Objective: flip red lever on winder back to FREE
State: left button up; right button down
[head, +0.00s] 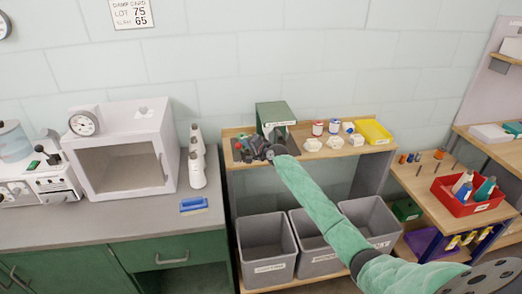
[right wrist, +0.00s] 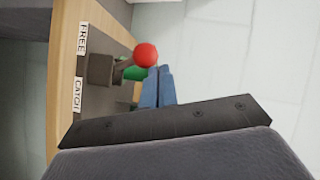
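The lever's round red knob (right wrist: 145,55) shows in the right wrist view, on a short dark stem beside a dark block (right wrist: 101,69). FREE (right wrist: 83,38) and CATCH (right wrist: 78,95) labels run along the wooden edge. The knob sits between their levels, nearer FREE in the picture; the exact lever setting is hard to tell. My right gripper (right wrist: 158,72) has its blue fingers together, tips at the knob's lower edge; contact is unclear. In the head view my right gripper (head: 270,147) is over the dark winder area on the shelf, hiding much of it. My left gripper is out of view.
A green box (head: 275,115) stands behind the gripper. Spools, white pieces (head: 312,144) and a yellow tray (head: 373,131) are to its right. Grey bins (head: 267,247) are below. White cones (head: 196,168) and a blue brush (head: 194,205) are on the left counter.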

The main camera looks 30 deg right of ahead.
jog(key=shift+a, duration=0.15)
